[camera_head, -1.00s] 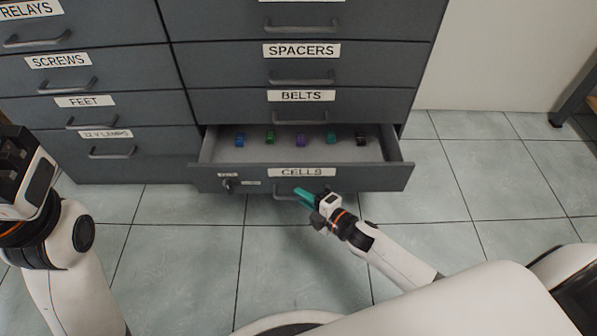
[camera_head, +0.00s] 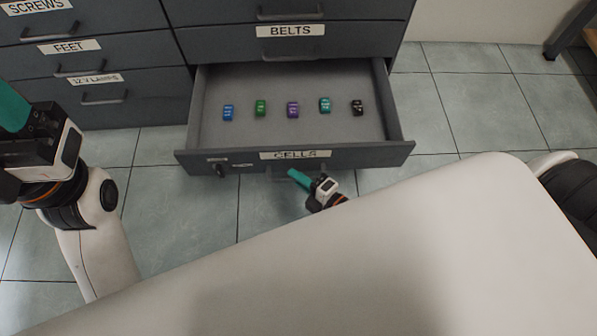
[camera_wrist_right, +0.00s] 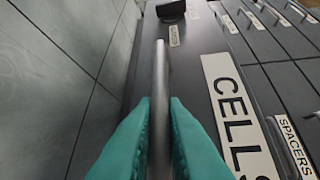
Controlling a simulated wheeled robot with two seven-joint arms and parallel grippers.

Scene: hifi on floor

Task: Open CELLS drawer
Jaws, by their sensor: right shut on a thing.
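The CELLS drawer (camera_head: 250,158) is pulled out of the cabinet in the head view, its inside showing from above. Several small coloured cells lie in a row in it, among them a blue one (camera_head: 228,113), a purple one (camera_head: 292,110) and a black one (camera_head: 357,108). My right gripper (camera_head: 293,175) is at the drawer's front, below the CELLS label. In the right wrist view its teal fingers are shut on the drawer's bar handle (camera_wrist_right: 160,75), beside the label (camera_wrist_right: 238,115). My left gripper (camera_head: 15,125) is at the left edge, partly cut off; its fingertips are unclear.
The BELTS drawer (camera_head: 235,42) above and the lamps drawer (camera_head: 140,95) at the left are closed. A key or lock (camera_head: 220,170) sits on the left of the CELLS front. Tiled floor (camera_head: 470,100) is clear to the right. A dark leg (camera_head: 570,30) stands at top right.

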